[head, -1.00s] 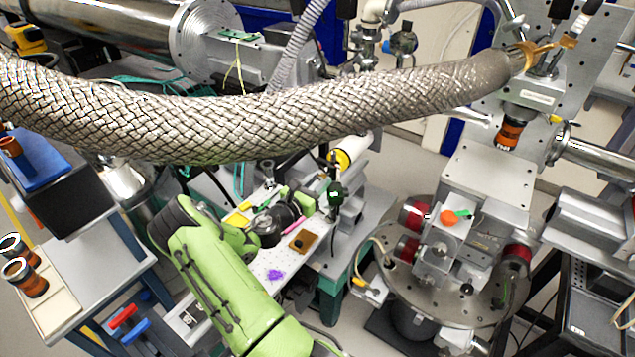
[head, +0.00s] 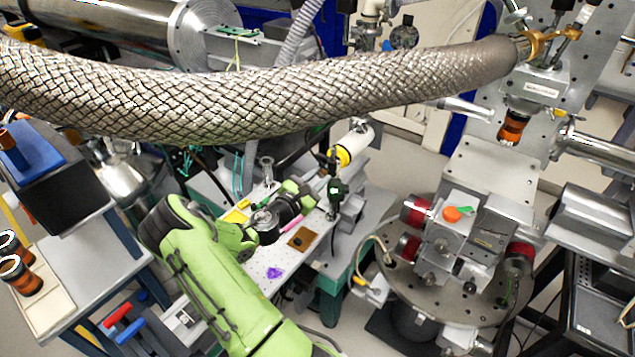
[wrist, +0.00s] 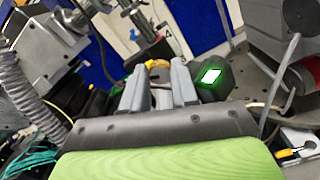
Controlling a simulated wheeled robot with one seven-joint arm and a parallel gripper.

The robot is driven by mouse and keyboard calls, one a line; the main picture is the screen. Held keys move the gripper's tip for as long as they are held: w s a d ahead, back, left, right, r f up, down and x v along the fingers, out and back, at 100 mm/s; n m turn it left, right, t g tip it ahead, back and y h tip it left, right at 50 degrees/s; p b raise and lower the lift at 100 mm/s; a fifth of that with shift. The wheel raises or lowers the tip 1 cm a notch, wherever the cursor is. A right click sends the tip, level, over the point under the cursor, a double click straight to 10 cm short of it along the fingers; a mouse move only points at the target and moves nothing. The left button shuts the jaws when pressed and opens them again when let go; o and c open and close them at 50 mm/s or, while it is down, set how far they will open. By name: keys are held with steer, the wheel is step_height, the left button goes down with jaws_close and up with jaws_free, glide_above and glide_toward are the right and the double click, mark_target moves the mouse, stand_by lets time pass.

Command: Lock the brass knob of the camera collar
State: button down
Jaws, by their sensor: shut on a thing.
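In the wrist view, my gripper (wrist: 160,72) has its two grey fingers on either side of a small brass-coloured piece, which I take to be the brass knob (wrist: 158,64). The fingers are shut on it, and only its top shows between their tips. A dark device with a green-lit screen (wrist: 209,75) sits just right of the fingers. In the head view, my green arm reaches over the bench to the dark upright device (head: 338,190). There the fingertips and knob are too small to make out. The collar itself cannot be told clearly in either view.
A thick braided hose (head: 250,105) crosses above my arm. A round stage with red-ended parts (head: 415,212) stands to the right. The perforated bench (head: 262,258) carries a brown plate (head: 301,238) and a purple piece (head: 274,272). A white cylinder (head: 357,140) lies behind the device.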

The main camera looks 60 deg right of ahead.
steer(key=m+b, duration=0.1)
steer(key=m, duration=0.1)
steer(key=m+b, duration=0.1)
steer(key=shift+f+m, duration=0.2)
steer(key=shift+m, duration=0.2)
steer(key=m+b, duration=0.3)
steer(key=shift+s+m, duration=0.1)
steer(key=shift+m, duration=0.2)
steer(key=m+b, duration=0.3)
steer(key=shift+f+b, duration=0.1)
steer(key=shift+b, duration=0.3)
steer(key=shift+m+b, duration=1.1)
steer(key=shift+m, duration=0.4)
steer(key=c, duration=0.9)
jaws_free()
steer(key=shift+a, duration=0.1)
steer(key=shift+o, duration=0.2)
